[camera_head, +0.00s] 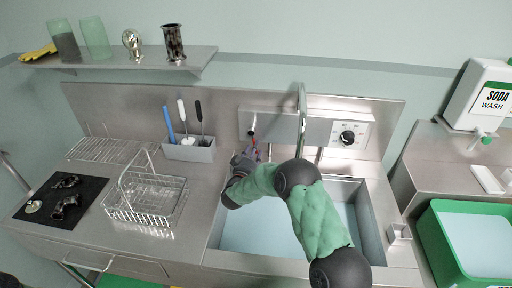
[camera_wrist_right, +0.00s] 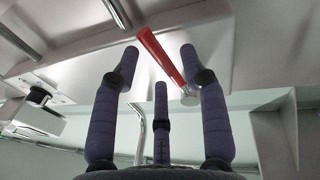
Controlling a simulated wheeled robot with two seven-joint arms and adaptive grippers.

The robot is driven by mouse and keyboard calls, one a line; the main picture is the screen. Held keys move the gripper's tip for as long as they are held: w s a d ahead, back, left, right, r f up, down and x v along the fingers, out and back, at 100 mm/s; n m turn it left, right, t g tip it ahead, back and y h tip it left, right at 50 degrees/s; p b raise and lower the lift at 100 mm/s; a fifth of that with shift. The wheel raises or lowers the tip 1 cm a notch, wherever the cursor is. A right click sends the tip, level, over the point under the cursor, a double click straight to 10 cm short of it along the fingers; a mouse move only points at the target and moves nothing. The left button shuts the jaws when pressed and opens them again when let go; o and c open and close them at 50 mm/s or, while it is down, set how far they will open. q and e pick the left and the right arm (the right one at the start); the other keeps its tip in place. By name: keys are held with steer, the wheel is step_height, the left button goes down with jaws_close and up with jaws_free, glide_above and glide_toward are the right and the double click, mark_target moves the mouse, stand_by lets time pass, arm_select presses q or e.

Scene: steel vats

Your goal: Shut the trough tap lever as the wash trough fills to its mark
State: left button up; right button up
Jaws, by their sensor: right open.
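The wash trough (camera_head: 362,212) is a steel basin set in the counter, with pale bluish liquid (camera_head: 262,225) in it. I cannot make out a level mark. The tall tap spout (camera_head: 301,115) rises behind it. The tap lever (camera_head: 252,125) is on the steel panel at the back. In the right wrist view its red handle (camera_wrist_right: 160,55) slants between my spread fingers, with a round metal pivot at its lower end. My right gripper (camera_head: 250,152) is open just below the lever; contact cannot be told. My arm hides part of the trough. My left gripper is not in view.
A dial box (camera_head: 350,135) is right of the spout. A grey caddy (camera_head: 190,150) with brushes and a wire basket (camera_head: 147,195) stand left of the trough. A soda wash dispenser (camera_head: 482,95) and green tub (camera_head: 436,240) are at right. A shelf (camera_head: 115,62) hangs upper left.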

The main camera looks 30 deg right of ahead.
steer(key=v, duration=0.9)
steer(key=shift+a, duration=0.2)
steer(key=shift+s, duration=0.1)
